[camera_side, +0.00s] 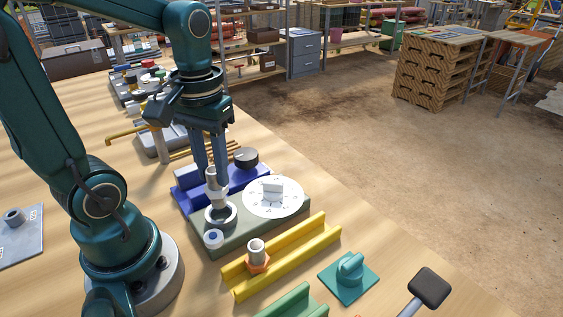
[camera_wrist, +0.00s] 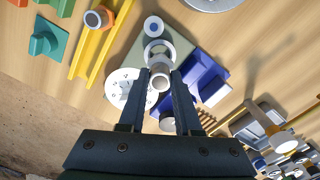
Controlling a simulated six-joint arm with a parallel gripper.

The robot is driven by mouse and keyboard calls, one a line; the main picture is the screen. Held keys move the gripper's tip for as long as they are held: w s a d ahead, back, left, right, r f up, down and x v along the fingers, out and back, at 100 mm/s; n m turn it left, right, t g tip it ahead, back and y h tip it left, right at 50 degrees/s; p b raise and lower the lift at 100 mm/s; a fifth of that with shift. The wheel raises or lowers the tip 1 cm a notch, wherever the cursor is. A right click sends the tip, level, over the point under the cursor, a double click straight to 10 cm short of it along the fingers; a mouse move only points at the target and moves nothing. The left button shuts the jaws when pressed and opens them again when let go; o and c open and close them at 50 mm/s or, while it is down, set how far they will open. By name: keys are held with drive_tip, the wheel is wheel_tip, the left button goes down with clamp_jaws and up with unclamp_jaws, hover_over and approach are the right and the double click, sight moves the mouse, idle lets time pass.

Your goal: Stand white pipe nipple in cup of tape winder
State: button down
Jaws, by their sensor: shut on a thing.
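The white pipe nipple (camera_side: 212,176) is upright between the fingertips of my gripper (camera_side: 214,184), which is shut on it. In the wrist view the nipple (camera_wrist: 160,80) shows its round open end between the two fingers (camera_wrist: 160,84). The tape winder (camera_side: 236,236) has a grey-green base, a white marked dial (camera_side: 272,206) and a ring-shaped pale cup (camera_side: 230,220). The nipple's lower end is at the cup in the side view, overlapping its far rim. In the wrist view the cup (camera_wrist: 160,46) shows just beyond the nipple. I cannot tell whether the nipple is inside the cup.
A blue block (camera_side: 187,203) stands close behind the winder, with a dark round knob (camera_side: 246,157) beside it. A yellow channel (camera_side: 300,250) holding an orange-collared pipe piece (camera_side: 257,252) lies in front. A teal fixture (camera_side: 349,272) and black-headed tool (camera_side: 429,285) are further right.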

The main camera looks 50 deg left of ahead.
sight(216, 186)
drive_tip(key=shift+f, duration=1.1)
drive_tip(key=shift+f, duration=0.8)
drive_tip(key=shift+f, duration=0.2)
drive_tip(key=shift+c, duration=0.2)
unclamp_jaws()
drive_tip(key=shift+r, duration=0.1)
drive_tip(key=shift+r, duration=3.45)
